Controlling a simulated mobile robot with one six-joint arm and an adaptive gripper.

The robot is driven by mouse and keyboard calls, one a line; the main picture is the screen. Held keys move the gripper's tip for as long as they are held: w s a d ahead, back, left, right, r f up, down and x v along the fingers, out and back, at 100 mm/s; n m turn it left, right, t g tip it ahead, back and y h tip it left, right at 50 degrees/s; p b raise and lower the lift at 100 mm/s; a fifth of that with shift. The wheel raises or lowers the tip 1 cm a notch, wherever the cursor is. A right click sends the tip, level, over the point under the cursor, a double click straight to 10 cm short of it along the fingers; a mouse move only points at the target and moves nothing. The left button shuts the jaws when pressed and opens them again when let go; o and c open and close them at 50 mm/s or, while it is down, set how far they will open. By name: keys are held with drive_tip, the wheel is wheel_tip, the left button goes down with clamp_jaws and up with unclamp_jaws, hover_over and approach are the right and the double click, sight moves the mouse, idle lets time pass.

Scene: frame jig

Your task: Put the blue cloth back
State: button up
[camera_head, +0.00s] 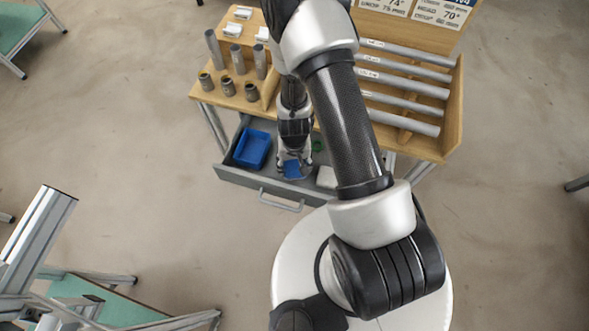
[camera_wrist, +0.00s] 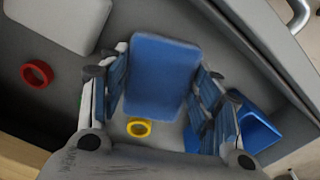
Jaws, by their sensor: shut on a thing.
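The blue cloth (camera_wrist: 162,72) is a flat folded rectangle between the two fingers of my gripper (camera_wrist: 161,84) in the wrist view. The gripper is shut on it. In the head view, the cloth (camera_head: 292,170) shows as a small blue patch under my gripper (camera_head: 294,163), over the open grey drawer (camera_head: 233,175). I cannot tell how far it is above the drawer floor. A blue bin (camera_head: 252,149) stands in the drawer's left part. In the wrist view, the bin (camera_wrist: 258,131) shows at the right, partly hidden by a finger.
The drawer also holds a white block (camera_wrist: 62,20), a red ring (camera_wrist: 37,73) and a yellow ring (camera_wrist: 139,128). The drawer handle (camera_head: 281,202) faces my base. A wooden bench top (camera_head: 205,92) with grey tubes (camera_head: 400,84) stands above the drawer.

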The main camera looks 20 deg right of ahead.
drive_tip(key=shift+f+b, duration=0.5)
drive_tip(key=shift+f, duration=0.55)
drive_tip(key=shift+f, duration=0.15)
drive_tip(key=o, duration=1.2)
drive_tip(key=shift+c, duration=0.2)
